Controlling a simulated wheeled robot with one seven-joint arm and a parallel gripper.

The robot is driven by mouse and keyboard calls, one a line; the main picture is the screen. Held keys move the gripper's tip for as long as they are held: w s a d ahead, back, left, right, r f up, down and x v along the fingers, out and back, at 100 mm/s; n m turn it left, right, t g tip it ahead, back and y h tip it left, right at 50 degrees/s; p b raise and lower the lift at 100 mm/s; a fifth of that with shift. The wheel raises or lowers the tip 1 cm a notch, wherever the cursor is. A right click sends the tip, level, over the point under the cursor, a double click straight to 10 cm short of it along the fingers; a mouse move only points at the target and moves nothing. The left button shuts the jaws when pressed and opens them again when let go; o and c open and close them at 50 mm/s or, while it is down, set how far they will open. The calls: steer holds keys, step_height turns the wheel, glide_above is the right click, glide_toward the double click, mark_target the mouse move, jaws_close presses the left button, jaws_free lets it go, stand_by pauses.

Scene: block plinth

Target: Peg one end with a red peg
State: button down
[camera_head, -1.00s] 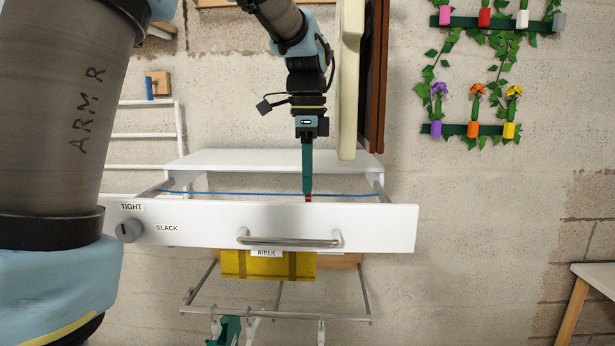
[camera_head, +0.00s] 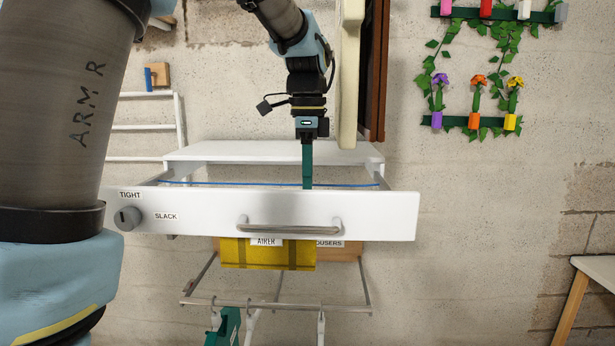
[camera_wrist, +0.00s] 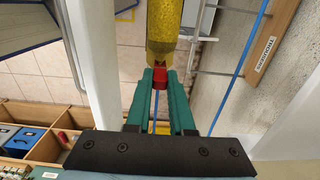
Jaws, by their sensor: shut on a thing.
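My gripper (camera_head: 307,186) points down behind the white front panel (camera_head: 370,215) of a pulled-out drawer-like frame. In the wrist view its green fingers (camera_wrist: 160,85) are shut on a red peg (camera_wrist: 160,76). A yellow cloth-like roll (camera_wrist: 163,25) lies right beyond the peg; I cannot tell whether the peg grips it. In the head view, yellow cloth (camera_head: 265,255) hangs below the panel. A blue line (camera_head: 230,184) crosses the frame behind the panel and shows in the wrist view (camera_wrist: 240,75). The panel hides the fingertips and peg in the head view.
The panel carries a knob (camera_head: 127,218) between TIGHT and SLACK, and a bar handle (camera_head: 290,228). A metal rail (camera_head: 275,306) with hangers is below. A pale upright panel (camera_head: 349,75) stands close right of my wrist. Flower holders (camera_head: 475,122) hang on the right wall.

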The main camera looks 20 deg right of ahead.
steer(key=shift+f, duration=0.15)
steer(key=shift+c, duration=1.1)
jaws_free()
steer(key=shift+r+p, duration=2.2)
steer(key=shift+r, duration=0.4)
steer(key=shift+f, duration=0.1)
